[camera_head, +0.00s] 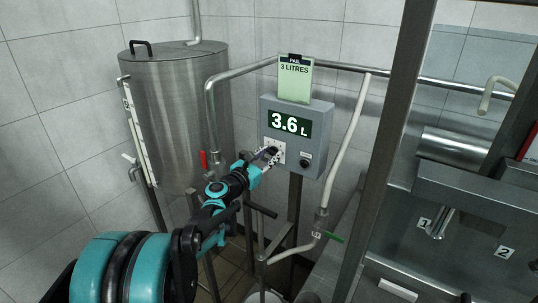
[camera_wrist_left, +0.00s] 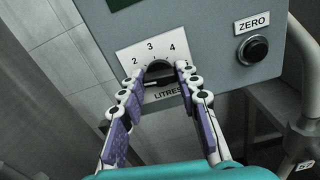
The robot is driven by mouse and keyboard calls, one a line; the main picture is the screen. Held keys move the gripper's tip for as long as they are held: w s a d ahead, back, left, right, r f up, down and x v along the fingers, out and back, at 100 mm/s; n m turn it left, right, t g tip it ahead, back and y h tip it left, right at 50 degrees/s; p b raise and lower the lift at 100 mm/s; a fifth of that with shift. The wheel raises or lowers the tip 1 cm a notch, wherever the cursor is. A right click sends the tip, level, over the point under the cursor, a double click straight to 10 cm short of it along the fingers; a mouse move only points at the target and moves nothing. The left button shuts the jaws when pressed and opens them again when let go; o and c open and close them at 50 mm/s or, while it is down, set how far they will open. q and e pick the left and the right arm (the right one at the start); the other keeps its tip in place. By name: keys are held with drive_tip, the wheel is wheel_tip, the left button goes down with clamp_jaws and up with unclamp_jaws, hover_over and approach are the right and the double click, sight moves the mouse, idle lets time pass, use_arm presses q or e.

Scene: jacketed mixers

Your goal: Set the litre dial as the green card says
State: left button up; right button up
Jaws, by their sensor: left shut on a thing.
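The green card (camera_head: 295,82) stands on top of a grey control box (camera_head: 318,118) and reads 3 LITRES. The box's display (camera_head: 289,124) shows 3.6 L. Where the dial's pointer stands I cannot tell. My right gripper is not in view.
A black ZERO button (camera_wrist_left: 252,49) sits right of the dial. A steel tank (camera_head: 180,110) with a red-handled valve (camera_head: 203,160) stands at left. A pale hose (camera_head: 345,140) and a green-handled valve (camera_head: 333,237) are at right, before a steel post (camera_head: 385,150).

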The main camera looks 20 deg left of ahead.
use_arm(q)
drive_tip(key=m+p, duration=0.1)
drive_tip(key=m, duration=0.3)
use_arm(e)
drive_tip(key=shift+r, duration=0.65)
use_arm(q)
drive_tip(key=m, duration=0.4)
drive_tip(key=shift+p, duration=0.4)
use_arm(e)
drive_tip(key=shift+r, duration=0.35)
use_arm(q)
drive_tip(key=m, duration=0.4)
drive_tip(key=shift+m+p, duration=0.3)
drive_tip(key=shift+p, duration=0.05)
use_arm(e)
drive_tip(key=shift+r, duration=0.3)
use_arm(q)
drive_tip(key=shift+m, duration=1.8)
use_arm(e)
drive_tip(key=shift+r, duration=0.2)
use_arm(q)
drive_tip(key=o, duration=1.1)
drive_tip(key=shift+s, duration=0.15)
